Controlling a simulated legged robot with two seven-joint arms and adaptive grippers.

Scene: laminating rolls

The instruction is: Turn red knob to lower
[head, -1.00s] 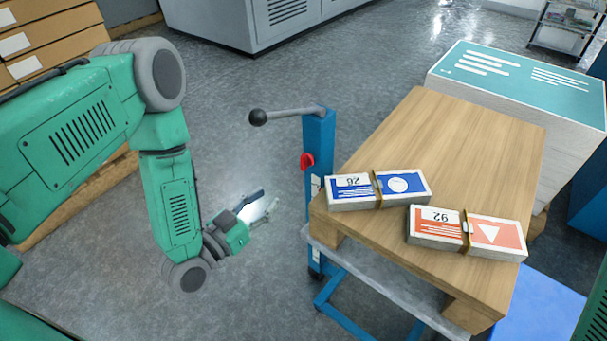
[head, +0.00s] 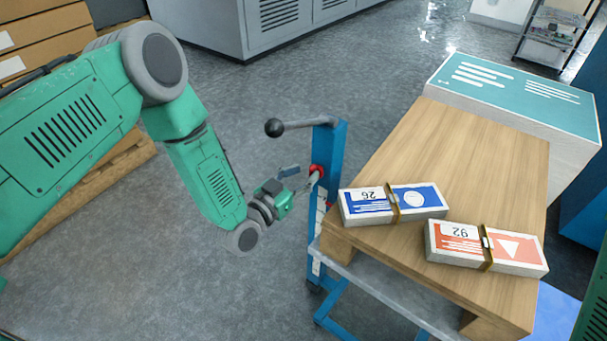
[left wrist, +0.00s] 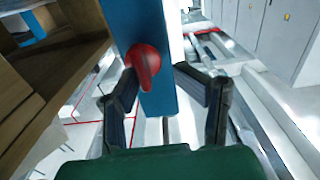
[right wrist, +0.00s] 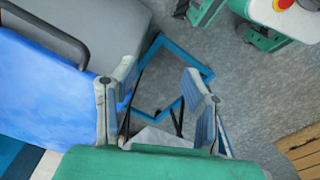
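The red knob (head: 318,170) sits on the side of the blue post (head: 328,160) of the lift cart. In the left wrist view the red knob (left wrist: 144,64) shows large, with its grip bar pointing down, on the blue column (left wrist: 150,25). My left gripper (head: 302,177) is by the knob. Its fingers (left wrist: 160,85) are spread on either side of the column, with nothing between their tips but the knob beyond; I cannot tell whether they touch. My right gripper (right wrist: 162,80) is open and empty; the head view does not show it.
A grey lever with a black ball (head: 274,128) sticks out left from the post top. The wooden pallet (head: 460,150) carries a blue-white bundle (head: 420,199) and an orange-white bundle (head: 510,249). A teal-topped stack (head: 515,88) stands behind.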

